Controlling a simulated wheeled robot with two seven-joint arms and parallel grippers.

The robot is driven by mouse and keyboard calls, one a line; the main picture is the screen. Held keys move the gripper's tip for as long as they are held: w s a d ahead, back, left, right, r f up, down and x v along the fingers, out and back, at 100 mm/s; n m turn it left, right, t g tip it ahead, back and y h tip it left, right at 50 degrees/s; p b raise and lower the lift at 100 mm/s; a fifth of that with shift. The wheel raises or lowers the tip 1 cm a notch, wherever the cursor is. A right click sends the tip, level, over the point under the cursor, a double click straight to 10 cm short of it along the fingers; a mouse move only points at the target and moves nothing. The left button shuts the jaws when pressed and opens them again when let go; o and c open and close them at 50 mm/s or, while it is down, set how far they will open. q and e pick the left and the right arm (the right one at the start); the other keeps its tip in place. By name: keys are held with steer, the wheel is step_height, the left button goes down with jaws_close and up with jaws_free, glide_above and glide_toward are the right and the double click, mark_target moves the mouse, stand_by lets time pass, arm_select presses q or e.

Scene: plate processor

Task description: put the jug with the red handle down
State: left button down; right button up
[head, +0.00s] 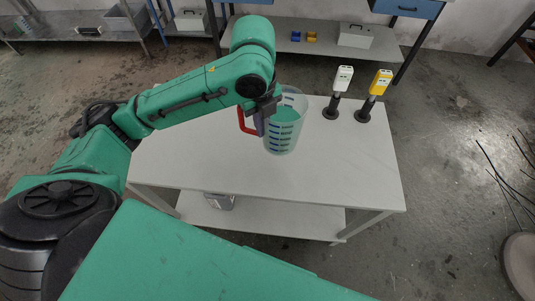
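The jug with the red handle (287,128) is a clear, upright measuring jug with blue marks and greenish contents or tint. It shows over the white table's back middle. Its red handle (244,124) points left. My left gripper (261,121) is at the handle, from above, and appears shut on it; the wrist hides the handle's top and part of the jug's rim. I cannot tell from this view whether the jug's base touches the table (350,170). My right gripper is not in view.
A white device (343,79) and a yellow device (380,83) stand on black round bases at the table's back right. The tabletop is clear in front and to the right of the jug. A grey container (220,201) sits on the lower shelf.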

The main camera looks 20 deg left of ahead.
arm_select(q)
steer(key=f, duration=1.2)
steer(key=shift+w+f, duration=0.2)
steer(key=shift+f, duration=0.05)
steer(key=shift+w+f, duration=0.15)
steer(key=shift+f, duration=0.1)
steer(key=c, duration=1)
jaws_free()
steer(key=shift+f, duration=0.1)
steer(key=shift+c, duration=0.2)
step_height(320, 180, up, 12)
steer(key=shift+s+a, duration=0.2)
steer(key=shift+s, duration=0.2)
